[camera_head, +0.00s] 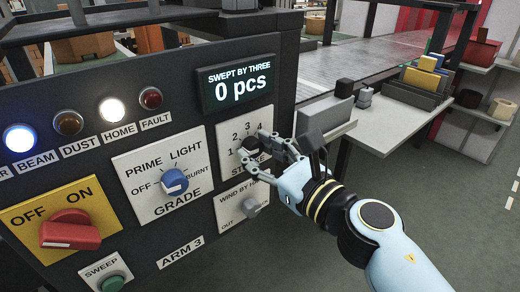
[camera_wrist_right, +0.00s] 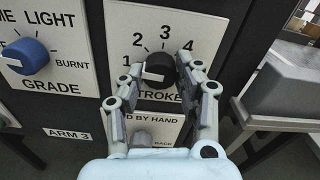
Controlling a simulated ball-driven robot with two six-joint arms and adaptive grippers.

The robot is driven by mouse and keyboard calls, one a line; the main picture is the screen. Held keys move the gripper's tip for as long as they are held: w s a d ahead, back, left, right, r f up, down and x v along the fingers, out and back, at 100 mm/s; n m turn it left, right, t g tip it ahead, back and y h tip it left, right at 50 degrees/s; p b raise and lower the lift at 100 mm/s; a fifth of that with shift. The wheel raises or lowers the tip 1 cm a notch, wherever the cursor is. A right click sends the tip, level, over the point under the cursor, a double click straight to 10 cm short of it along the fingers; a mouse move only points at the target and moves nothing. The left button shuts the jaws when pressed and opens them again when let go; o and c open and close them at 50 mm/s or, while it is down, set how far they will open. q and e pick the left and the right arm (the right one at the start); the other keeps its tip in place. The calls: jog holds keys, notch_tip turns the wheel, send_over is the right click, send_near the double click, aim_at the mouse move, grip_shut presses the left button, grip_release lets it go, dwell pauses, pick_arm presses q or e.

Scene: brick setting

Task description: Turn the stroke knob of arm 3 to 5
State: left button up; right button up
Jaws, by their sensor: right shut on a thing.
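The stroke knob (camera_head: 250,144) is a small black knob on a white plate marked STROKE, on the dark panel labelled ARM 3. In the right wrist view the knob (camera_wrist_right: 161,66) has a white pointer aimed left, near the 1. The numbers 1 to 4 show around it; the 5 is hidden behind a finger. My right gripper (camera_head: 256,147) is shut on the knob, one finger on each side, as the right wrist view also shows (camera_wrist_right: 160,72). My left gripper is not in view.
Left of the knob are the blue grade knob (camera_head: 174,182) and a red switch (camera_head: 70,232). The wind-by-hand knob (camera_head: 250,208) sits just below. The display (camera_head: 237,83) reads 0 pcs. A grey shelf (camera_head: 325,128) juts out to the right.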

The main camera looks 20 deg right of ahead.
jog(key=m+p, duration=0.2)
jog(key=m, duration=0.3)
jog(key=shift+r+p, duration=0.1)
jog(key=shift+p, duration=0.25)
jog(key=m+p, duration=0.2)
jog(key=m, duration=0.2)
jog(key=m+p, duration=0.2)
jog(key=m, duration=0.3)
jog(key=shift+p, duration=0.4)
jog(key=m+p, duration=0.2)
jog(key=m, duration=0.2)
jog(key=shift+m+p, duration=0.3)
jog(key=m+p, duration=0.2)
jog(key=m, duration=0.2)
jog(key=shift+p, duration=0.3)
jog(key=m+p, duration=0.2)
jog(key=m, duration=0.2)
jog(key=m+p, duration=0.2)
jog(key=m, duration=0.2)
jog(key=shift+f+m+p, duration=0.2)
jog(key=shift+m+p, duration=0.6)
jog(key=shift+m, duration=1.3)
